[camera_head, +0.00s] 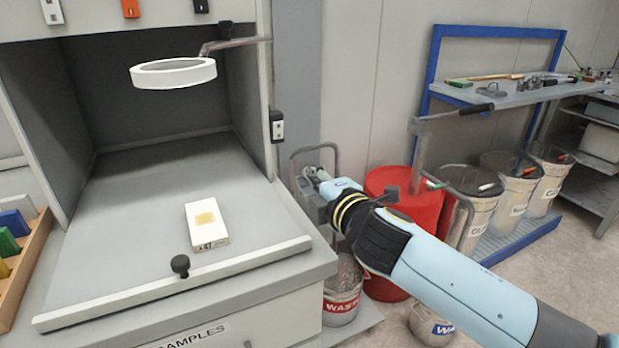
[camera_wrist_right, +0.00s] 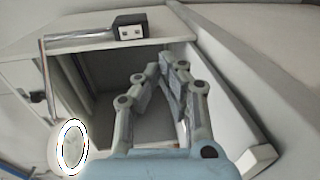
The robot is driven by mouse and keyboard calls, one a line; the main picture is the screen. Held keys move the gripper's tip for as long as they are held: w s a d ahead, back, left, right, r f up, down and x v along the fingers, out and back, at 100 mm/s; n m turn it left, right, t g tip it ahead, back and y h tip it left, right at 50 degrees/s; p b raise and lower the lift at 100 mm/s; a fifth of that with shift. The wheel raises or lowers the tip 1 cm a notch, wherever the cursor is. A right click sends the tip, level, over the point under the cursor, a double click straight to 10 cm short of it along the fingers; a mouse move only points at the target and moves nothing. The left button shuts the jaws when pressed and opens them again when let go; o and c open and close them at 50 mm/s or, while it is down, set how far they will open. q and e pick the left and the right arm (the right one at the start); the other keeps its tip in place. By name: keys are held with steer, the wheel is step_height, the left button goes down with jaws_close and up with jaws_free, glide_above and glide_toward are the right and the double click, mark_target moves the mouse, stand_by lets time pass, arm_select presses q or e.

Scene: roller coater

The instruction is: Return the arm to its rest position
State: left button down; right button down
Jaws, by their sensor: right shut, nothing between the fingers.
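My right arm (camera_head: 460,285) comes in from the lower right in the head view and reaches left. My right gripper (camera_head: 312,188) is at its end, just right of the booth, at about the height of the booth's floor. It is partly hidden by its own wrist. In the right wrist view the gripper (camera_wrist_right: 166,66) has its two fingers close together with nothing between them. My left gripper is in neither view.
The booth (camera_head: 130,260) holds a white box (camera_head: 206,232) with a tan patch. A white ring lamp (camera_head: 173,73) hangs above. A red drum (camera_head: 408,200) and waste bucket (camera_head: 341,300) stand near my right arm. Several buckets and a blue-framed shelf (camera_head: 500,97) stand right.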

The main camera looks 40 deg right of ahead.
steer(key=s+a+f+m+g+y, duration=0.15)
steer(key=s+m+g, duration=0.3)
steer(key=s, duration=0.45)
steer(key=s+a+f+m+g+y, duration=0.1)
steer(key=s+a+f+m+g, duration=0.3)
steer(key=s, duration=0.5)
steer(key=s+a+f+m+g+y, duration=0.1)
steer(key=s+a+m+g, duration=0.1)
steer(key=s+m+g, duration=0.35)
steer(key=s+d+f+b, duration=0.1)
steer(key=s+f+b, duration=0.1)
steer(key=f, duration=1.2)
steer(key=s+d+f+b, duration=0.2)
steer(key=f, duration=1.2)
steer(key=s+f+m+g+b, duration=0.1)
steer(key=s+f+b, duration=0.2)
steer(key=s+f, duration=1.6)
steer(key=shift+d+f, duration=0.35)
steer(key=shift+f, duration=0.45)
steer(key=shift+h, duration=0.25)
